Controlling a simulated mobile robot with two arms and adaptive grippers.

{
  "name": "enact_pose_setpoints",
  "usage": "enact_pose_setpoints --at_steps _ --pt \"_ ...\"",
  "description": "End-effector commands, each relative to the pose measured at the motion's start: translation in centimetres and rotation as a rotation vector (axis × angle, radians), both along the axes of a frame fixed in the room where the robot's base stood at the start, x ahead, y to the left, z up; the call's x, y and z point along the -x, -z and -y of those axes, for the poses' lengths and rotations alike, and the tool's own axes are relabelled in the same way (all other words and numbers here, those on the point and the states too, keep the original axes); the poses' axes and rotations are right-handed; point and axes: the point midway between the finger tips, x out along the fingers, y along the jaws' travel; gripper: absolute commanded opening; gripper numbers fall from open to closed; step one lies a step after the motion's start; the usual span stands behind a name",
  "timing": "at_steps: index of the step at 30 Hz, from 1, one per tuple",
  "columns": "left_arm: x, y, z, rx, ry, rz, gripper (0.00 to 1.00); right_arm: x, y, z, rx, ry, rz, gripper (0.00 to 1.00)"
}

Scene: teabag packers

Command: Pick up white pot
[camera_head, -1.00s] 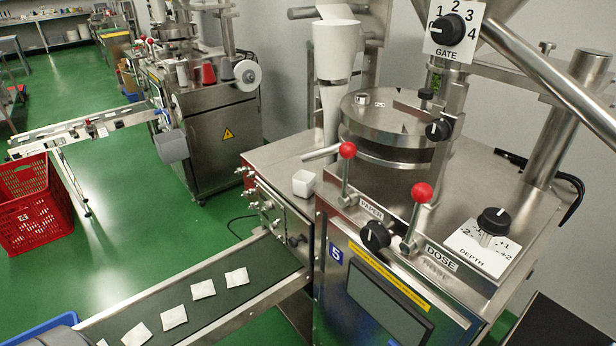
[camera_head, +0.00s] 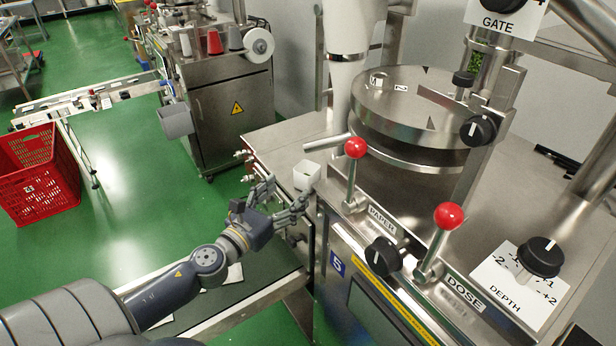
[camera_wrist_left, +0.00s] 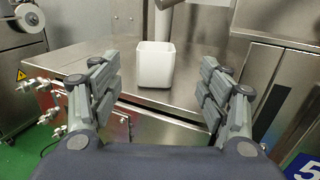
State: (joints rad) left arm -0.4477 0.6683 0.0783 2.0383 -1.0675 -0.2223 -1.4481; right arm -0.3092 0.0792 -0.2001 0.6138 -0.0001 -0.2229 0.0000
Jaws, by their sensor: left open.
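The white pot (camera_head: 306,175) is a small, square, open-topped cup standing upright on the steel machine top, close to its front edge. It also shows in the left wrist view (camera_wrist_left: 156,65), centred between and beyond the fingers. My left gripper (camera_head: 284,199) is open and empty, just in front of the pot at the machine edge. In the left wrist view my left gripper (camera_wrist_left: 160,95) has its fingers spread wide to either side of the pot, apart from it. My right gripper is not in view.
The lever with a red knob (camera_head: 356,148) stands right of the pot, by a round steel drum (camera_head: 410,115). Knobs and fittings line the machine's front. A conveyor (camera_head: 260,285) runs below my left arm. A red crate (camera_head: 38,175) stands on the floor at left.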

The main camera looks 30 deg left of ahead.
Motion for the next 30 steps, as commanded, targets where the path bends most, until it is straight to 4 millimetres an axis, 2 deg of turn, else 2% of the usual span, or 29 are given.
enact_pose_setpoints --at_steps 9,19,30 --pt "-3.9 -0.2 -0.1 0.007 -0.003 0.001 0.7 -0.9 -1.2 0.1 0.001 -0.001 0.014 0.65" --pt "-5.7 -0.1 -0.2 0.008 -0.003 -0.001 0.7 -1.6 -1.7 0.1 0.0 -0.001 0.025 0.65" --pt "-9.8 0.0 -0.5 0.01 -0.004 0.0 0.7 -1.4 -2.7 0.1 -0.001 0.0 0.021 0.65"
